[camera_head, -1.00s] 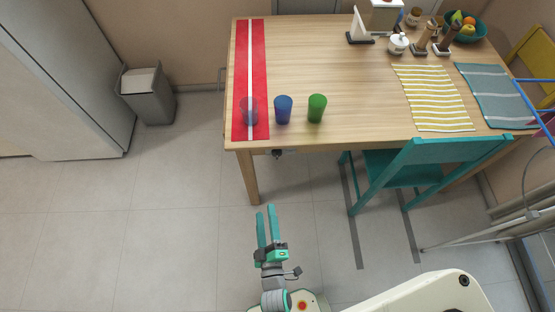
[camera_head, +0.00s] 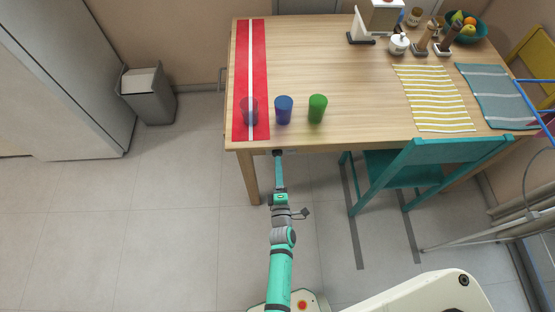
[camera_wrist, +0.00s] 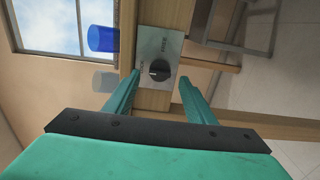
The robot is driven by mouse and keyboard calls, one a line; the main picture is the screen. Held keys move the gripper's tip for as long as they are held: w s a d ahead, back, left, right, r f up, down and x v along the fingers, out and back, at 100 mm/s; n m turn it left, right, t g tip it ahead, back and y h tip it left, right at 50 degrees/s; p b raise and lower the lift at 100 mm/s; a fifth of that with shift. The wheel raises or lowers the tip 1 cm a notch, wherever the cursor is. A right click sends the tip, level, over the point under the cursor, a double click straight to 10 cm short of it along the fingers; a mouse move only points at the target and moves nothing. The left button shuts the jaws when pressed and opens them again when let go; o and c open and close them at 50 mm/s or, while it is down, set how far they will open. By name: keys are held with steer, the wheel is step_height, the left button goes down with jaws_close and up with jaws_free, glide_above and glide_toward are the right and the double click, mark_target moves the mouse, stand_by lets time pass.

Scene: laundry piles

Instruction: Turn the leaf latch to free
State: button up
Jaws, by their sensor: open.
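The leaf latch is a dark round knob (camera_wrist: 159,70) on a pale metal plate (camera_wrist: 173,47) fixed to the table's front edge. In the wrist view the plate carries the words LOCK, left of the knob, and FREE, above it. A small light mark shows on the knob, but I cannot tell exactly where it points. My gripper (camera_wrist: 159,77) is open, one finger on each side of the knob; I cannot tell whether they touch it. In the head view my gripper (camera_head: 278,156) reaches the table edge, where the latch is mostly hidden.
The wooden table (camera_head: 340,75) holds a blue cup (camera_head: 284,110), a green cup (camera_head: 317,108) and a clear cup (camera_head: 249,110) near the front edge, above the latch. A teal chair (camera_head: 420,165) stands to the right.

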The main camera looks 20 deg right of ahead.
mark_target(277, 155)
steer(key=shift+x, duration=2)
steer(key=c, duration=1)
steer(key=shift+c, duration=0.2)
steer(key=shift+m, duration=9)
